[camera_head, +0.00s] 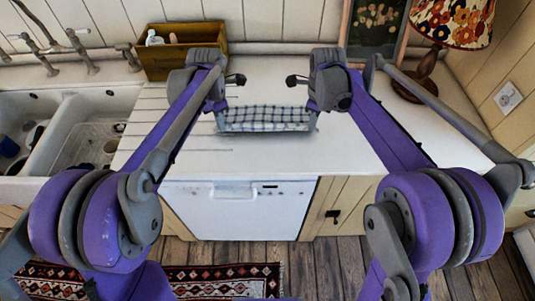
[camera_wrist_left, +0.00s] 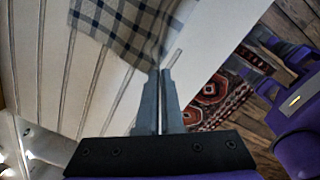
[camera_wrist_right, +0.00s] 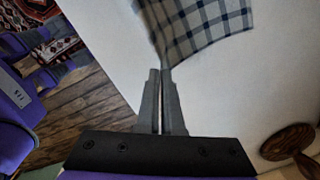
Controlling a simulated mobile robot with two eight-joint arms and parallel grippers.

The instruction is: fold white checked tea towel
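The white checked tea towel (camera_head: 265,118) with dark blue lines lies on the white countertop, between my two grippers in the head view. My left gripper (camera_head: 220,128) is at its left near corner. In the left wrist view the fingers (camera_wrist_left: 161,75) are closed together with the towel's corner (camera_wrist_left: 130,25) pinched at their tips. My right gripper (camera_head: 312,126) is at the right near corner. In the right wrist view its fingers (camera_wrist_right: 161,72) are closed together on the towel's other corner (camera_wrist_right: 200,25).
A wooden box (camera_head: 170,55) with small items stands at the back left. A double sink (camera_head: 75,130) is at the left. A lamp (camera_head: 450,25) and a framed picture (camera_head: 375,25) stand at the back right. The countertop in front of the towel (camera_head: 260,155) is clear.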

